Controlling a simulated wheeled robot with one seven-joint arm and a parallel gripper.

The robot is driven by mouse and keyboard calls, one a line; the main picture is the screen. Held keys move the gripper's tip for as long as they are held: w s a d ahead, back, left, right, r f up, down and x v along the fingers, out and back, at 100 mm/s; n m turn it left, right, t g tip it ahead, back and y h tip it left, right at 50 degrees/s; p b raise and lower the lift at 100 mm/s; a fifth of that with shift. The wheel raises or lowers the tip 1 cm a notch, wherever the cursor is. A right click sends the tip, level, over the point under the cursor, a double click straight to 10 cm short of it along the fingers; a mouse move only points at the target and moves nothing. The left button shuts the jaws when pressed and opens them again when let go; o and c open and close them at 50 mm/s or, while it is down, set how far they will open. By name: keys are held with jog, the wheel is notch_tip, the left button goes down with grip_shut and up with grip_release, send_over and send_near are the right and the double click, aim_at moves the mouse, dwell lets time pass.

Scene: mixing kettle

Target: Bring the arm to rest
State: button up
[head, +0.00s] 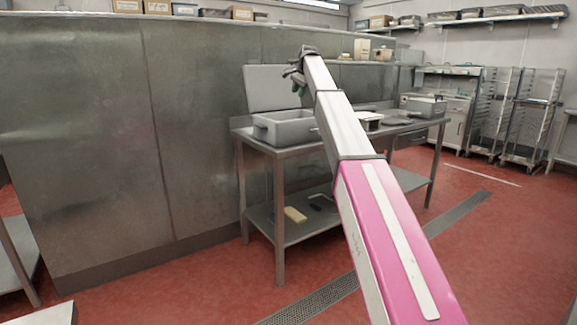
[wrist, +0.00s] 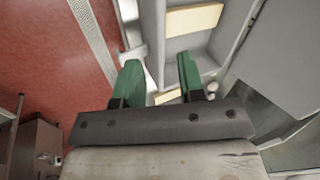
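My gripper (head: 297,74) is at the far end of my outstretched arm in the head view, raised above the steel table (head: 270,150) and the grey bin on it. In the wrist view its two green fingers (wrist: 160,78) stand apart with a clear gap. I see nothing held between them. The fingers appear clear of the things below, but their exact height cannot be told. My pink and silver arm crosses the middle of the head view and hides part of the table.
A grey bin (head: 287,128) stands on the table, with an upright grey panel (head: 272,88) behind it. A yellowish block (head: 295,214) lies on the lower shelf. A tall metal partition (head: 90,150) fills the left. Red floor (head: 500,245) is open at right.

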jog(key=s+d+f+n+g, duration=0.1)
jog(key=s+d+f, duration=0.2)
jog(key=s+f, duration=0.7)
jog(key=s+d+f+n+h, duration=0.15)
jog(key=s+f, duration=0.25)
jog(key=f, duration=1.1)
jog(key=s+d+f+n+g, duration=0.1)
jog(key=s+d+f+n, duration=0.15)
jog(key=s+f, duration=0.75)
jog(key=s+d+f+n+g, duration=0.1)
jog(key=s+d+f+n, duration=0.1)
jog(key=s+f, duration=1.1)
jog(key=s+d+f+n+g, duration=0.1)
jog(key=s+d+f, duration=0.4)
jog(key=s+f, duration=0.8)
jog(key=s+n+h, duration=0.1)
jog(key=s, duration=0.5)
jog(key=shift+f, duration=0.25)
